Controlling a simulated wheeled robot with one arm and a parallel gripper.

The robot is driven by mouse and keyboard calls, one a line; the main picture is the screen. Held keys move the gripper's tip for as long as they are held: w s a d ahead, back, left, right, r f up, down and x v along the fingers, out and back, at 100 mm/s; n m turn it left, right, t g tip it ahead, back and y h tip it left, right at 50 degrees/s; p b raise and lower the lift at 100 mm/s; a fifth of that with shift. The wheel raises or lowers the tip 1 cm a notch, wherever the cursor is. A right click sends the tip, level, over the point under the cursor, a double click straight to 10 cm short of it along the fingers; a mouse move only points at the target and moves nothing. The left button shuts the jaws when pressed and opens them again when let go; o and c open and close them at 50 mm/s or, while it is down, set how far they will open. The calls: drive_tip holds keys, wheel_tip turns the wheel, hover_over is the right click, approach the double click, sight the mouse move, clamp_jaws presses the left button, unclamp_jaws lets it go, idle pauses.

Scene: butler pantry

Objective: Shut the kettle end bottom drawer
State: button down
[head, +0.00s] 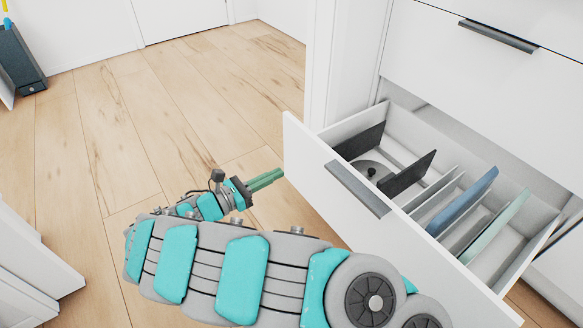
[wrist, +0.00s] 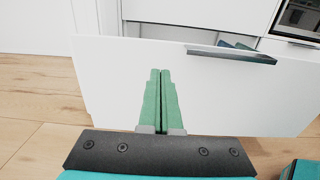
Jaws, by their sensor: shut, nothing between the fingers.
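The bottom drawer (head: 320,205) stands pulled out from the white cabinet, at the right of the head view. It has a white front with a dark grey bar handle (head: 357,189). Inside are upright dividers, a round lid and several flat boards. My gripper (head: 267,180) is shut and empty, its green fingers pointing at the left part of the drawer front. In the wrist view the drawer front (wrist: 230,98) fills the middle, with the handle (wrist: 231,54) to the upper right of my fingers (wrist: 158,75). I cannot tell whether the fingertips touch the front.
A closed drawer (head: 470,60) with its own handle is above the open one. A white cabinet (head: 30,265) stands at the lower left. A dark bin-like object (head: 20,62) is at the upper left. The wooden floor (head: 110,120) between them is clear.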

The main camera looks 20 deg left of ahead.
sight(322, 151)
drive_tip(key=b+x, duration=0.1)
drive_tip(key=x, duration=1.2)
drive_tip(key=shift+d, duration=0.1)
